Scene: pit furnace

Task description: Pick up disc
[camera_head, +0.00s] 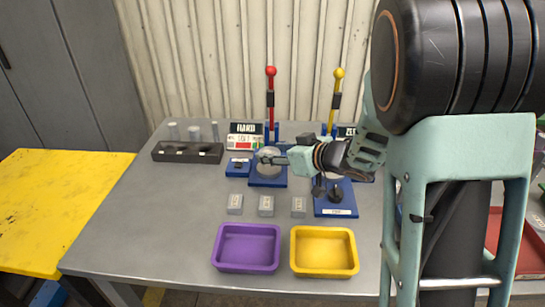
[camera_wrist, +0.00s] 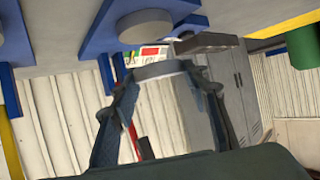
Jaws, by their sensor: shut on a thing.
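My gripper (camera_head: 273,157) reaches in from the right, over the blue base (camera_head: 268,182) of the red-levered device. It is shut on a pale grey disc (camera_head: 269,152) at this base; I cannot tell whether the disc still touches the base.
A yellow-levered device (camera_head: 336,199) stands to the right, partly hidden by my arm. Small grey blocks (camera_head: 266,205) lie in front. A purple tray (camera_head: 247,268) and a yellow tray (camera_head: 324,271) are at the front edge. A dark holder (camera_head: 188,153) stands back left.

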